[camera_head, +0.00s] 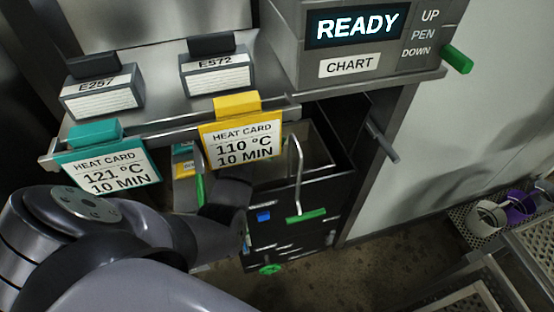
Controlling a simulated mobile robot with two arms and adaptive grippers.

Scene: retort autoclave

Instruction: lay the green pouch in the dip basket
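I cannot pick out the green pouch with certainty. A narrow green strip (200,191) shows just left of my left gripper, mostly hidden by the arm. A dark open-topped box (333,172) stands below the console; I cannot tell whether it is the dip basket. A bent metal rod with a green grip (306,215) is at its front. My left arm comes in from the left, and its dark gripper (235,210) points away in front of the box's left side. Its fingertips are too dark and hidden to show their opening. My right gripper is out of view.
A teal heat card (107,168) and a yellow heat card (241,143) hang on a rail. The console display (354,25) reads READY. A perforated tray (468,225) with white and purple items stands at the right, near metal frames (480,296).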

